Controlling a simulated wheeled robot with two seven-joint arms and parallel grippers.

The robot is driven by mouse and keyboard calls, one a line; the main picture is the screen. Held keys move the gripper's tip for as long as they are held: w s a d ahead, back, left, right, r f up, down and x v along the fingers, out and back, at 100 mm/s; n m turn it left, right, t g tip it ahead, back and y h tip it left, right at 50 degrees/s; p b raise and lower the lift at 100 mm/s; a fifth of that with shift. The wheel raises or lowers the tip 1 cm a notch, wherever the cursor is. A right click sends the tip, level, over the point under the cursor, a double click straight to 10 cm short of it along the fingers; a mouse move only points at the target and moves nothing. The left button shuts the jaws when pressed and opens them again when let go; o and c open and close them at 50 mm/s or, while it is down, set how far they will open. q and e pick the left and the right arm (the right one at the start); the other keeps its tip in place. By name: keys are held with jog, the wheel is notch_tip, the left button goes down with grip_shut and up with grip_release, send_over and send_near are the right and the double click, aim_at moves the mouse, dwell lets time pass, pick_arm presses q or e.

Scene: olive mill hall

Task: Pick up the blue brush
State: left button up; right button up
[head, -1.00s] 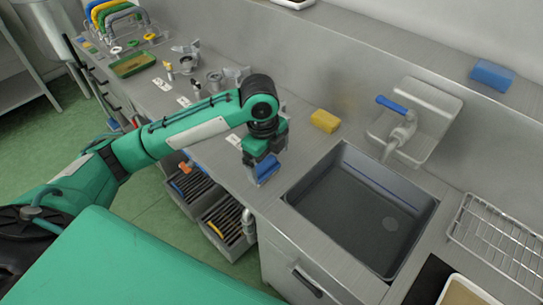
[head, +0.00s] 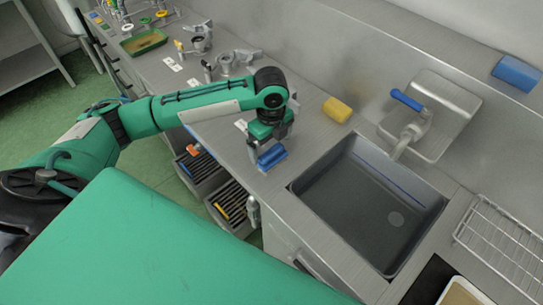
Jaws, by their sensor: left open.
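The blue brush (head: 272,157) lies on the steel counter near the front edge, left of the sink. My left gripper (head: 266,146) points down right over it, with its jaws open. The fingers partly cover the brush, and I cannot tell whether they touch it. My right gripper is not in view.
A sink basin (head: 350,205) lies to the right, with a blue-handled tap (head: 408,110) behind it. A yellow sponge (head: 337,109) is behind the brush. A blue block (head: 516,73) sits on the back ledge. A wire rack (head: 500,235) stands at right. A green tray (head: 144,42) is far left.

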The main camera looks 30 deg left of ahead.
aim_at(272, 151)
pick_arm(q)
notch_tip(272, 151, down, 4)
jog(key=shift+s+d+r+p, duration=0.1)
jog(key=shift+d+r+p, duration=0.05)
jog(key=shift+p, duration=0.35)
jog(key=shift+f, duration=0.6)
jog(key=c, duration=0.8)
jog(key=shift+c, duration=0.2)
jog(key=shift+r, duration=0.1)
notch_tip(272, 151, up, 20)
jog(key=b, duration=0.1)
jog(key=shift+b, duration=0.4)
